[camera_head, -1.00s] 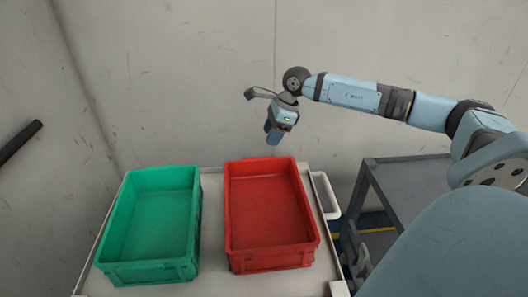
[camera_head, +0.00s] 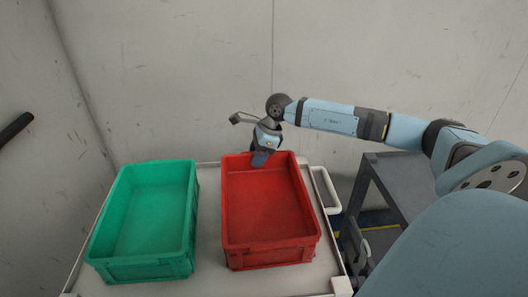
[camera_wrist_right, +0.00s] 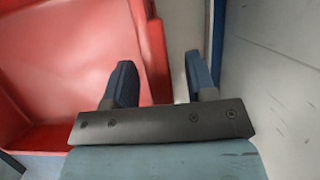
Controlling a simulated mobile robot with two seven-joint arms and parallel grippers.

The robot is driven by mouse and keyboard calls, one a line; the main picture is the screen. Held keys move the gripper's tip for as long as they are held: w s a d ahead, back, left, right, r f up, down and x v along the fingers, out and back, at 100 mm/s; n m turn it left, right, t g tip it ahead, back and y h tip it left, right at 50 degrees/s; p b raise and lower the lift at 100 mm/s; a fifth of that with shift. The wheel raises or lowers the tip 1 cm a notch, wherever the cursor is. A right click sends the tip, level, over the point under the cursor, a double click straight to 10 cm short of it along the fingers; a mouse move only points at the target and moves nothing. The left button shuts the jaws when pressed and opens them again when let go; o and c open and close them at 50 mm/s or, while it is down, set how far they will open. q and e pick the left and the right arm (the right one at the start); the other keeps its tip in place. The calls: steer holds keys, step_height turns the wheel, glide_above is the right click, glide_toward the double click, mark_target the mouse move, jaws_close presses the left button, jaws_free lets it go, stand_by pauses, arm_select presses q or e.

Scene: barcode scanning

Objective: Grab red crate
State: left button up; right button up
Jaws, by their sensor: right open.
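The red crate (camera_head: 268,212) is empty and stands upright on the right half of a pale cart top. My right gripper (camera_head: 262,158) points down at the crate's far wall. In the right wrist view, the open fingers (camera_wrist_right: 161,80) lie to either side of the wall of the red crate (camera_wrist_right: 70,60), with one finger over the inside and one outside. I cannot tell how far down the fingers reach, and they do not grip the wall. My left gripper is not in view.
A green crate (camera_head: 145,215) stands left of the red one, with a narrow gap between. The pale cart top (camera_head: 208,235) has a white handle (camera_head: 326,190) on its right side. A grey table (camera_head: 400,175) stands further right. A plain wall (camera_head: 190,80) rises close behind.

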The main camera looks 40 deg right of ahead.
jaws_close()
